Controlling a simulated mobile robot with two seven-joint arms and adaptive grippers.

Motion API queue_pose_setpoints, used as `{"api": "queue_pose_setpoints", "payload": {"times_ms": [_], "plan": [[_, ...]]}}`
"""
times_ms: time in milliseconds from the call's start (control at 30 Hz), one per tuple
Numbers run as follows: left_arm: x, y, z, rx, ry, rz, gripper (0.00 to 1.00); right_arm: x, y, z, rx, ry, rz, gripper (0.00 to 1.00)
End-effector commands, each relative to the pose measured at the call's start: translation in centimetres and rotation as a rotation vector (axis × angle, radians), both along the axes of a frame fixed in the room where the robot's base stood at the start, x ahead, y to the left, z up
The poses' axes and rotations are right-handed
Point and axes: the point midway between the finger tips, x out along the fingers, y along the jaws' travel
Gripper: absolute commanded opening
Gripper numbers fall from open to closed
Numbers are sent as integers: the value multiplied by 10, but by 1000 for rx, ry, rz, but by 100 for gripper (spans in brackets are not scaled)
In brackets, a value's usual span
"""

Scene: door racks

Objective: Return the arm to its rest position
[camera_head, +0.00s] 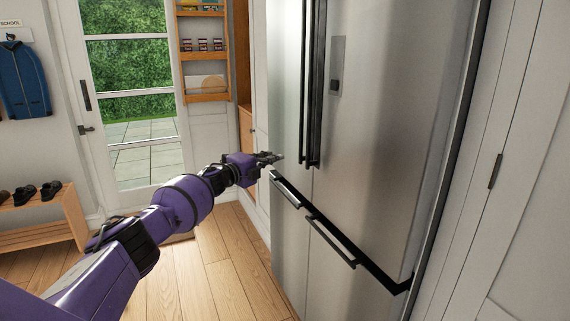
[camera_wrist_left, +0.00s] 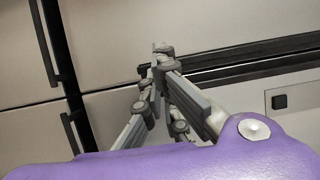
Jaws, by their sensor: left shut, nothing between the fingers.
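My left arm, purple with dark joints, reaches in from the lower left of the head view. My left gripper (camera_head: 277,157) is at its end, close to the left side of the fridge (camera_head: 385,120), around the height where the upper doors meet the drawers. I cannot tell whether it touches the fridge. In the left wrist view the grey fingers of the left gripper (camera_wrist_left: 160,55) come together at their tips, shut with nothing held. A dark gap and black handles of the fridge show beyond them. My right gripper is in neither view.
The fridge has long black door handles (camera_head: 313,85) and a lower drawer handle (camera_head: 331,241). A glass door (camera_head: 88,98) with an open-shelf rack (camera_head: 207,97) is at the back. A shoe bench (camera_head: 75,215) stands at left. The wooden floor (camera_head: 215,270) between is clear.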

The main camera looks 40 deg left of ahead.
Motion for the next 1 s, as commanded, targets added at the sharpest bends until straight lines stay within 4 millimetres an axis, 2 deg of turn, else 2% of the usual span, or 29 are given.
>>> {"api": "queue_pose_setpoints", "payload": {"times_ms": [33,100,267,633,767,833,867,933,1000], "plan": [[-3,10,-7,-1,4,1,0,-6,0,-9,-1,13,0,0],[-7,23,-6,0,2,1,0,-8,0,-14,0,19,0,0],[-13,43,-4,0,2,-1,0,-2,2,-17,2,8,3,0],[-16,50,-1,-3,0,-3,0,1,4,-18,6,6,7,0],[-14,60,2,-19,-3,49,0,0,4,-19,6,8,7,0],[-1,46,18,-40,-32,64,0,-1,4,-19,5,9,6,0],[7,31,20,-59,-42,59,0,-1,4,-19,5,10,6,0],[20,-7,-1,-115,-36,47,0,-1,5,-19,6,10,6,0],[23,-43,-39,-173,-5,36,0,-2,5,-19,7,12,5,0]]}}
